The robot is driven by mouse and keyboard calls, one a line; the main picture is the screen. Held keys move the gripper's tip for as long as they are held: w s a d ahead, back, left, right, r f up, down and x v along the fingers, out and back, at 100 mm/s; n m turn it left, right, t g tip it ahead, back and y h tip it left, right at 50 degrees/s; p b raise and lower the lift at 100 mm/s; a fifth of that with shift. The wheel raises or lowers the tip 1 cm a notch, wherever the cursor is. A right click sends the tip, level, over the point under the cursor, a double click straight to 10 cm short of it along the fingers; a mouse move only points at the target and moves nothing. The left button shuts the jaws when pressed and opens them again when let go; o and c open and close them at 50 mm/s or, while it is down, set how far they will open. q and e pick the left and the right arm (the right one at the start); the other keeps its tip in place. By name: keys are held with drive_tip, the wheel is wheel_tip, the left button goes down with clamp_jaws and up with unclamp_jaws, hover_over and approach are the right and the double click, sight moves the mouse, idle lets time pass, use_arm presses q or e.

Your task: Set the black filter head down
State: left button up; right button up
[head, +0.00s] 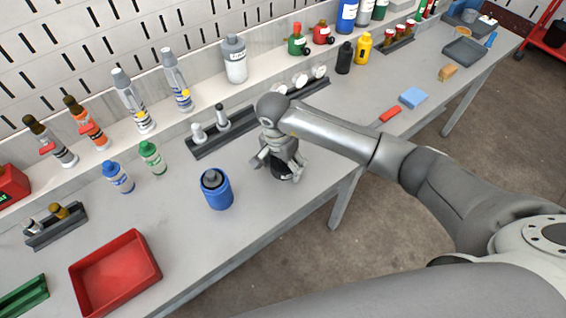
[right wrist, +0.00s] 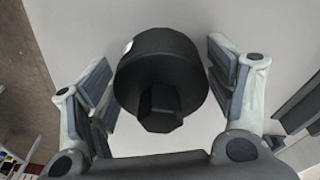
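The black filter head (head: 284,172) is below my right gripper (head: 279,160), over the near edge of the grey bench. In the right wrist view it is a wide dark disc with a faceted knob (right wrist: 160,72), between the two fingers of my right gripper (right wrist: 162,82). My left gripper is not in view.
A blue cylinder with a grey top (head: 216,190) stands to the left of the right gripper. A dark rack (head: 206,150) lies behind it. A red tray (head: 115,272) is at the front left. Bare bench lies between the blue cylinder and the gripper.

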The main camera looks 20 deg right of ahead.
sight(279, 164)
idle(0.3)
drive_tip(key=shift+r, duration=0.15)
wheel_tip(279, 164, up, 12)
drive_tip(key=a+b, duration=0.1)
drive_tip(key=shift+s+b, duration=0.3)
drive_tip(key=shift+b, duration=0.05)
